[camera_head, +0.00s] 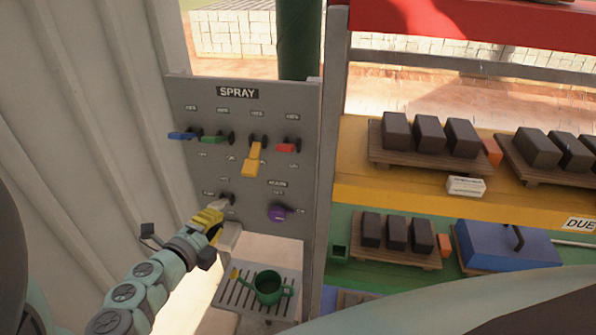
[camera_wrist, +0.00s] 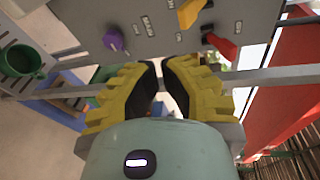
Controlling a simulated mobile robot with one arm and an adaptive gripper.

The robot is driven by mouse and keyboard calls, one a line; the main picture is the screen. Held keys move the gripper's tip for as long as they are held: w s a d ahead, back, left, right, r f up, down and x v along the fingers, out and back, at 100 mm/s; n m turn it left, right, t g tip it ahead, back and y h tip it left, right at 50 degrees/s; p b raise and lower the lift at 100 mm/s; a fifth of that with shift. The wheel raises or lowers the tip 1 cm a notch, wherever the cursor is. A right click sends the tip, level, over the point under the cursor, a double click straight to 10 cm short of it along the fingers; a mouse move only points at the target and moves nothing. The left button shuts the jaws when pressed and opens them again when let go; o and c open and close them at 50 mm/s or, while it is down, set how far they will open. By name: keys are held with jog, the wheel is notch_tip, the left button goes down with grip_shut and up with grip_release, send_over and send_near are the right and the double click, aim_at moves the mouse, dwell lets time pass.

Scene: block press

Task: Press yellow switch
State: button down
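The yellow switch (camera_head: 252,161) is on the grey SPRAY panel (camera_head: 185,92), in the upper row between the green and red switches. Its handle hangs lower than the others. In the wrist view the yellow switch (camera_wrist: 191,13) shows at the top edge, right of centre. My gripper (camera_head: 213,214) is below and left of it in the head view, by the panel's lower left, apart from the yellow switch. In the wrist view my gripper (camera_wrist: 162,76) has a narrow gap between its dark finger pads, and nothing is seen held.
Blue (camera_head: 182,135), green (camera_head: 212,139) and red (camera_head: 286,147) switches share the row. A purple knob (camera_head: 277,213) sits lower right. A green watering can (camera_head: 269,288) stands on a slatted shelf below. Shelves with dark blocks (camera_head: 429,134) stand at right; a pale wall is left.

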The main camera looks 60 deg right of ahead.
aim_at(253, 159)
jog(key=w+d+f+m+t+y+b, duration=0.1)
jog(key=w+f+m+b, duration=0.15)
jog(key=f+b, duration=0.2)
jog(key=w+d+f+m+t+y+b, duration=0.1)
jog(key=d+f+m+t+b, duration=0.1)
jog(key=f+m+b, duration=0.3)
jog(key=s+d+r+m+h+b, duration=0.2)
jog(key=d+r+m+h+b, duration=0.1)
jog(key=d+m+b, duration=0.3)
jog(key=shift+m+t+h, duration=0.3)
jog(key=shift+m+h, duration=0.45)
jog(key=shift+h, duration=0.15)
jog(key=shift+w+d, duration=0.1)
jog(key=b+x, duration=0.4)
jog(key=x, duration=0.6)
jog(key=r+p, duration=0.1)
jog(key=p, duration=0.1)
jog(key=a+r+p, duration=0.1)
jog(key=p, duration=0.1)
jog(key=a+r+p, duration=0.1)
jog(key=p, duration=0.1)
jog(key=shift+s+r, duration=0.25)
jog(key=shift+r, duration=0.05)
